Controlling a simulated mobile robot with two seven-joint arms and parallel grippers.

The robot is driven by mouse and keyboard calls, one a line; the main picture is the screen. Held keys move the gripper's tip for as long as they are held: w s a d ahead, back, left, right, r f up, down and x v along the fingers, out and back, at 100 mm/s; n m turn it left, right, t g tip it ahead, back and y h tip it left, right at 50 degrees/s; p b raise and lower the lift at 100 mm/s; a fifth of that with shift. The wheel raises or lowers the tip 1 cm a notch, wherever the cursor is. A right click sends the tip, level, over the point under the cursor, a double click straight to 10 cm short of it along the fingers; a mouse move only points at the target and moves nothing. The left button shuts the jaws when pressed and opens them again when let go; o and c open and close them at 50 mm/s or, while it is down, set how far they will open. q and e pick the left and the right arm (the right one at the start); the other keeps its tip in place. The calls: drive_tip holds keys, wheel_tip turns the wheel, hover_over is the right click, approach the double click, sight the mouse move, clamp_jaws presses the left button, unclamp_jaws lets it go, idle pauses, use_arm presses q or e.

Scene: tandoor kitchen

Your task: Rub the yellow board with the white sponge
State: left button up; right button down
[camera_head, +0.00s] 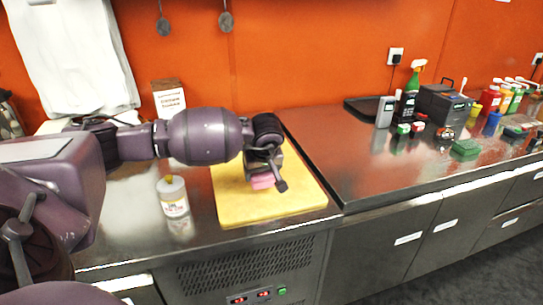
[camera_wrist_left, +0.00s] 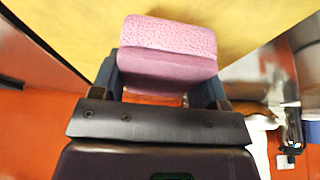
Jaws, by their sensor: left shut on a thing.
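The yellow board (camera_head: 228,205) lies flat on the steel counter and also fills the top of the left wrist view (camera_wrist_left: 255,22). My left gripper (camera_head: 266,172) is over the middle of the board, pointing down. It is shut on a pink sponge (camera_head: 263,183), which shows between its fingers in the left wrist view (camera_wrist_left: 168,52). The sponge looks pink, not white. It is at or just above the board; I cannot tell whether it touches. My left arm hides the board's back left part. My right gripper is not in view.
A white jar with a yellow top (camera_head: 172,197) stands left of the board. A small box (camera_head: 168,98) stands behind my arm. The counter right of the board (camera_head: 335,150) is clear. Farther right are bottles, a dark box (camera_head: 440,103) and a green sponge (camera_head: 466,149).

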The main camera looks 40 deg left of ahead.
use_arm(q)
wheel_tip(320, 180, up, 3)
drive_tip(key=shift+p, duration=0.5)
drive_tip(key=shift+r, duration=0.65)
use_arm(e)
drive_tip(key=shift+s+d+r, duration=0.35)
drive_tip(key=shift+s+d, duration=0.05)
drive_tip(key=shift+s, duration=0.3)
use_arm(q)
drive_tip(key=shift+f, duration=0.1)
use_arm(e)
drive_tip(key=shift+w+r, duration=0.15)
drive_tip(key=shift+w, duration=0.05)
